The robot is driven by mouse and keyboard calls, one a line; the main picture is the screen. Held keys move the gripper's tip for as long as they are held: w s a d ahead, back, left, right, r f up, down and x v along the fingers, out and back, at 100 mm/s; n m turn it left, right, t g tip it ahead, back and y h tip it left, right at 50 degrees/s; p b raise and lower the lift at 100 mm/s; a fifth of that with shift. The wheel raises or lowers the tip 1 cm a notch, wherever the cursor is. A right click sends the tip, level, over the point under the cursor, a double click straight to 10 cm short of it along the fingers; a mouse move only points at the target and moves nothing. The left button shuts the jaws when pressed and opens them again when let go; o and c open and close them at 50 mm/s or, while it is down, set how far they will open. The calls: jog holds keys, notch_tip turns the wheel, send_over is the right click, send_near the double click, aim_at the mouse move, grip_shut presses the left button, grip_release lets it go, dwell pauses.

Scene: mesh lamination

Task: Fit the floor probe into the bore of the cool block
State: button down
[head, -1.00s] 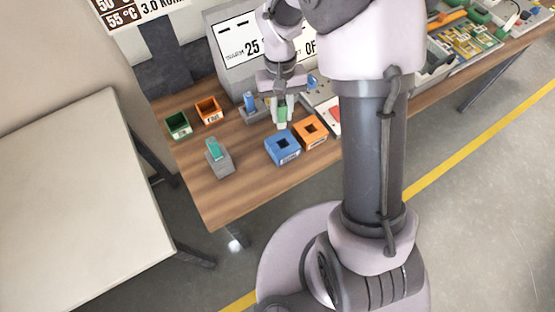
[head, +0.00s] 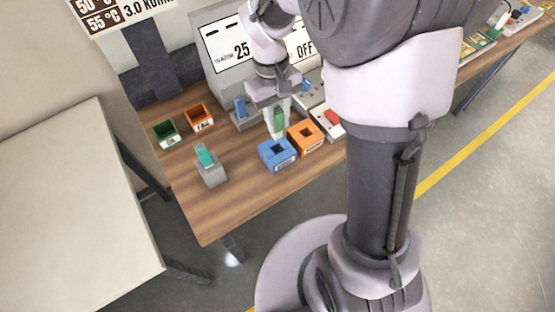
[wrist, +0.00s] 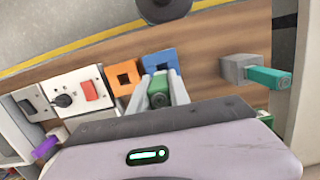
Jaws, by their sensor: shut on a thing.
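My gripper (head: 278,122) is shut on a green probe (head: 279,116), which also shows between the fingers in the wrist view (wrist: 159,92). No label on the probe is readable. The probe points down in the head view, just behind the blue block (head: 273,164). The blue block has a square bore in its top and a white label too small to read; I take it as the cool block. In the wrist view the blue block (wrist: 160,60) is just beyond the fingers, and its bore is hidden. The probe appears apart from the block.
An orange block (head: 307,148) with a similar bore stands close right of the blue one. The front table area is clear.

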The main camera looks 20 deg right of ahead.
jog(key=shift+s+f+b, duration=0.2)
jog(key=shift+f+b, duration=0.15)
jog(key=shift+f, duration=0.3)
notch_tip(320, 180, down, 8)
jog(key=b, duration=0.3)
jog(key=shift+w+f, duration=0.1)
jog(key=shift+f, duration=0.15)
jog(key=shift+b, duration=0.3)
jog(key=shift+f, duration=0.15)
jog(key=c, duration=1.2)
grip_release()
jog(key=shift+c, duration=0.2)
